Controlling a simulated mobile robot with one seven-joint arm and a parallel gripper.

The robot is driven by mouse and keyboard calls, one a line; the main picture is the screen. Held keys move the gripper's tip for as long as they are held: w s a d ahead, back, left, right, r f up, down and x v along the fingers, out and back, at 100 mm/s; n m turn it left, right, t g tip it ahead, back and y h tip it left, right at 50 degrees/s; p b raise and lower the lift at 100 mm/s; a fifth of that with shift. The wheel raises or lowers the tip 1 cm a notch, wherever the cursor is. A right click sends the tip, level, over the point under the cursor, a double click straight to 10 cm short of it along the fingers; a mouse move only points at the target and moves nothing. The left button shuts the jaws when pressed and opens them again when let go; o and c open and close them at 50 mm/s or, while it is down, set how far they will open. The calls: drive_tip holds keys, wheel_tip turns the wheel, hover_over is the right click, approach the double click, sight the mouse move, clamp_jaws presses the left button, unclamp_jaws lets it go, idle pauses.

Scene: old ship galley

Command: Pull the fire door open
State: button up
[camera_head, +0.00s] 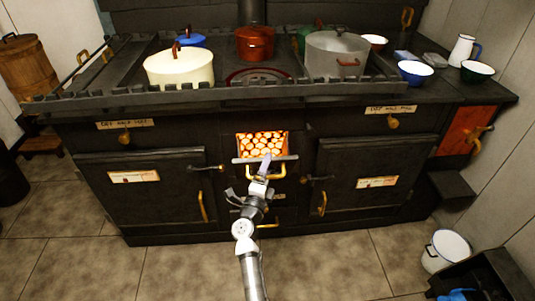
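The fire door (284,158) is at the middle of the black range's front. It shows as a thin dark edge tilted outward below a square opening, where glowing coals (262,145) are in view, so it stands at least partly open. Its brass handle (278,175) hangs just under that edge. My gripper (266,162) is at the door's edge and handle, overlapping both in the picture. The fingers are small and seen from behind, so I cannot tell whether they are closed on the handle.
Oven doors with brass handles flank the opening, the left one (150,205) and the right one (372,202). Pots, including a cream one (180,69), stand on the range top (120,70). A white bucket (446,250) stands at right. The tiled floor (330,270) in front is clear.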

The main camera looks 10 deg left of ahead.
drive_tip(key=shift+s+a+r, duration=0.15)
drive_tip(key=shift+s+r, duration=0.25)
drive_tip(key=shift+s, duration=0.05)
drive_tip(key=shift+s+a+f+b, duration=0.1)
drive_tip(key=shift+s+f+b, duration=0.25)
drive_tip(key=shift+s, duration=0.2)
drive_tip(key=shift+s+a+f+b, duration=0.2)
drive_tip(key=shift+s+f+b, duration=0.15)
drive_tip(key=shift+s+f, duration=0.5)
drive_tip(key=c, duration=0.3)
drive_tip(key=shift+s+a+f, duration=0.1)
drive_tip(key=shift+s, duration=0.55)
drive_tip(key=c, duration=0.7)
drive_tip(key=s+a+f+b, duration=0.1)
drive_tip(key=s+f+b, duration=0.2)
drive_tip(key=s+f, duration=0.3)
drive_tip(key=shift+v, duration=0.85)
